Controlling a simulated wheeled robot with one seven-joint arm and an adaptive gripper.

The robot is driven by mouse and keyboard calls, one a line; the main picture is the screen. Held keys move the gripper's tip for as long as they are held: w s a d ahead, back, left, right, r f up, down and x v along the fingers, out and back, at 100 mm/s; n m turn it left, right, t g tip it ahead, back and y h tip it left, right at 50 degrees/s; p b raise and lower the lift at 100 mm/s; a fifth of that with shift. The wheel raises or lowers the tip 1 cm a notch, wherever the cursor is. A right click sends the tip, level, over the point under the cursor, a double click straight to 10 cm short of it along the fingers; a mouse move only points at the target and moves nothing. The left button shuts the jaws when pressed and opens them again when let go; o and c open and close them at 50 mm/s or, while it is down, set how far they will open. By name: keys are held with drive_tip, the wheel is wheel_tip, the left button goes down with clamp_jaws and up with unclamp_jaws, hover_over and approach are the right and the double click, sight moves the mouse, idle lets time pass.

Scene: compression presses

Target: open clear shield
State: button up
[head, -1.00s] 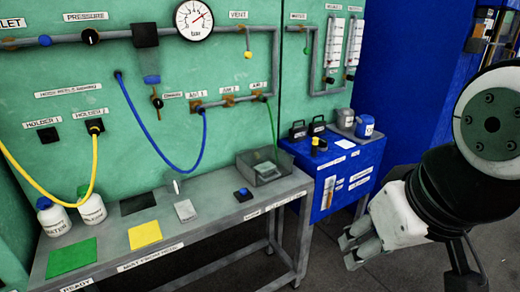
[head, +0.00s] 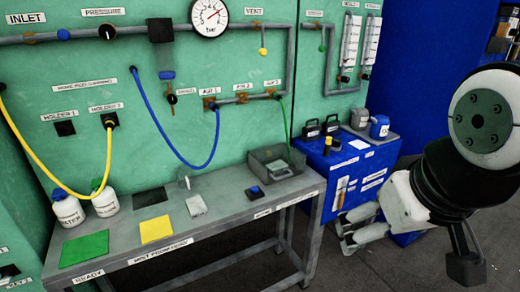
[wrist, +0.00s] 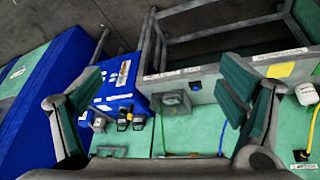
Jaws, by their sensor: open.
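A grey, partly see-through box (head: 276,162) stands at the right end of the metal bench; it also shows in the wrist view (wrist: 173,102). A small clear upright piece (head: 184,181) stands mid-bench behind a light grey plate (head: 196,205). I cannot tell for certain which of these is the clear shield. My gripper (head: 352,238) is open and empty in front of the blue cabinet, to the right of the bench and apart from both pieces. In the wrist view its two fingers (wrist: 160,85) are spread wide, with the box far off between them.
The bench (head: 215,228) carries green, yellow and black pads, two white bottles (head: 70,212) and a blue button (head: 256,191). Blue and yellow hoses hang from the green panel. The blue cabinet (head: 318,182) holds dark containers. Grey floor is open in front.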

drive_tip(key=w+d+f+n+h+b, duration=0.1)
drive_tip(key=w+f, duration=0.1)
drive_tip(key=w, duration=0.4)
drive_tip(key=w+d+f+n+b, duration=0.1)
drive_tip(key=w+d+f, duration=0.15)
drive_tip(key=w, duration=0.35)
drive_tip(key=n+t+y+b, duration=0.2)
drive_tip(key=t+y+b, duration=0.7)
drive_tip(key=t, duration=0.2)
approach(284, 177)
drive_tip(key=b+x, duration=0.1)
drive_tip(key=x, duration=0.9)
drive_tip(key=shift+w+d+f, duration=0.1)
drive_tip(key=shift+w+f, duration=0.1)
drive_tip(key=shift+w, duration=0.1)
